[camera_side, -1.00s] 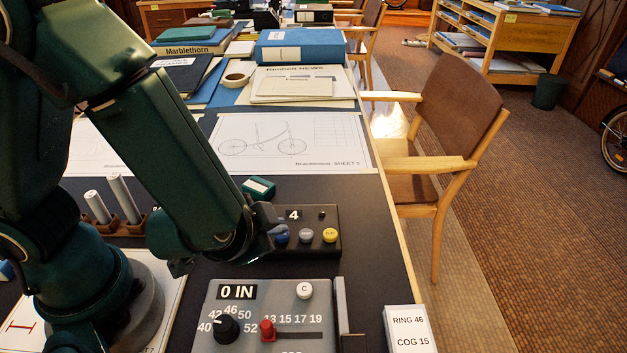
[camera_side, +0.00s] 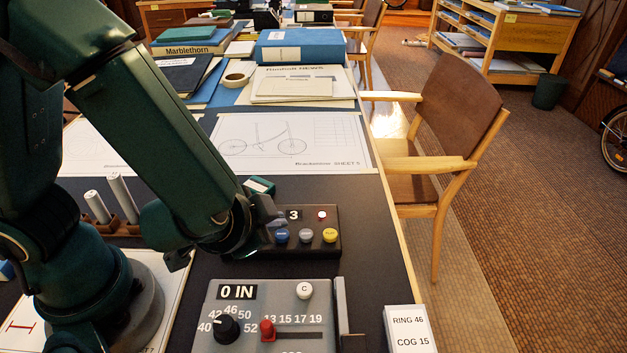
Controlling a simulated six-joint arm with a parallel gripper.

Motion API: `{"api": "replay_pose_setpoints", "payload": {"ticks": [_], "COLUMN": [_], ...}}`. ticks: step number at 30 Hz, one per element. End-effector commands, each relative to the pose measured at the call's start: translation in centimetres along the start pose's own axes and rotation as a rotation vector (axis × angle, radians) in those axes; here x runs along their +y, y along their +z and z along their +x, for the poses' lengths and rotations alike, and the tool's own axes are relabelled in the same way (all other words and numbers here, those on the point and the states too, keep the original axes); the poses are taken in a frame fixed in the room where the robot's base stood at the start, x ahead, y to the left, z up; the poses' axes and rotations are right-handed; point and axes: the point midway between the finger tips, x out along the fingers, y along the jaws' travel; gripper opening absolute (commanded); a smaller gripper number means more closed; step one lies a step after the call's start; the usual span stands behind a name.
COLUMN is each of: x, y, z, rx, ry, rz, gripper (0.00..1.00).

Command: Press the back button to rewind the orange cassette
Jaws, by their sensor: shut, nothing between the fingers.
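A dark control box (camera_side: 328,250) sits on the black desk top right of my arm. Its small display (camera_side: 294,215) reads 3, and a red lamp (camera_side: 322,215) beside it is lit. Along its front are a blue button (camera_side: 281,236), a grey button (camera_side: 306,236) and a yellow button (camera_side: 330,235); their lettering is too small to read. My gripper (camera_side: 274,219) is shut and empty. It shows just above and behind the blue button, apart from it in this view. My wrist hides the box's left part. I see no orange cassette.
A grey panel (camera_side: 225,338) with a "0 IN" display, dial and red slider stands in front of the box. A teal-and-white block (camera_side: 259,186) lies behind it. Rolled tubes (camera_side: 122,198) stand in a brown holder at left. A label card (camera_side: 408,330) is at the front right.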

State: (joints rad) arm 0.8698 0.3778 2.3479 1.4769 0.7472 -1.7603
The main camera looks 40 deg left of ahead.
Motion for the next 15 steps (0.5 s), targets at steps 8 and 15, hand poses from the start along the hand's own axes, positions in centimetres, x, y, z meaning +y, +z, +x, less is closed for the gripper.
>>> {"api": "replay_pose_setpoints", "payload": {"ticks": [8,15], "x": [0.0,-1.1], "y": [-0.1,-1.2], "z": [-0.1,-1.4], "rx": [0.001,0.005], "ry": [0.000,-0.001], "rz": [-0.001,-0.008], "gripper": [0.00,0.00]}}
